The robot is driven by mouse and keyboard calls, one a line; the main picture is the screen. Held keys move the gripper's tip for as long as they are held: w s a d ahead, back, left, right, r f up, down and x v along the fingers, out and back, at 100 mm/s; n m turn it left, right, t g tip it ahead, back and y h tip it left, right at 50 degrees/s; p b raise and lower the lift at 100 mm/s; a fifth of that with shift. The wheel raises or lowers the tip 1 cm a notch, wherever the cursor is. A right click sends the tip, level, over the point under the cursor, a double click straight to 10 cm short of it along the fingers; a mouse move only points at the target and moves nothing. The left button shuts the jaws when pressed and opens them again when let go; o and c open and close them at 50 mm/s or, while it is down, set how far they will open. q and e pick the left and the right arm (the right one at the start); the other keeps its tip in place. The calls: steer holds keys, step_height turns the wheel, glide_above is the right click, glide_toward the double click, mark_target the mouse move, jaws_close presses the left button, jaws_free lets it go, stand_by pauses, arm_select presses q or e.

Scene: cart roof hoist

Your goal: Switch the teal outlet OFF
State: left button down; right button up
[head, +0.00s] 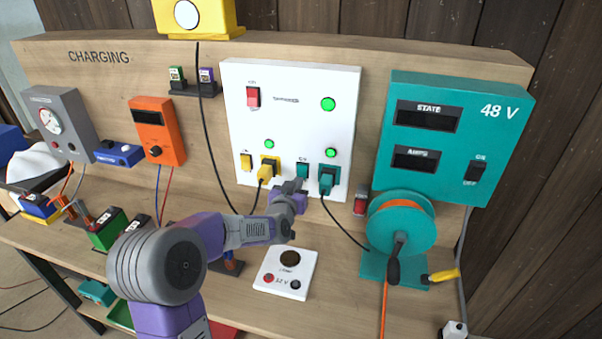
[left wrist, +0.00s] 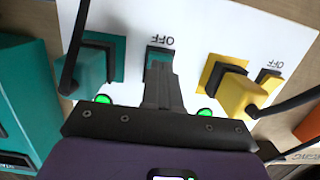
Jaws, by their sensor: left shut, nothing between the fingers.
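The teal switch (head: 303,170) sits low on the white panel (head: 290,125), just left of the teal plug (head: 328,179). In the left wrist view the teal switch (left wrist: 160,58) has an upside-down OFF label by it. The green lamp (head: 331,153) above the teal plug is lit. My left gripper (head: 297,186) is shut and empty, with its fingertips at the lower edge of the teal switch; I cannot tell whether they touch. The left wrist view shows the shut fingers (left wrist: 161,90) pointing at the switch. My right gripper is not in view.
A yellow plug (head: 268,169) and yellow switch (head: 246,162) are left of the teal switch. Their green lamp (head: 269,144) is lit. Black cords hang from both plugs close to my gripper. A teal cable reel (head: 402,225) stands at right, and a white 12 V plate (head: 286,271) lies below.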

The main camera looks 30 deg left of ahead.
arm_select(q)
steer(key=shift+x, duration=1)
stand_by(0.6)
steer(key=b+v, duration=0.1)
steer(key=v, duration=0.6)
steer(key=shift+b, duration=0.4)
steer(key=shift+r, duration=0.1)
stand_by(0.4)
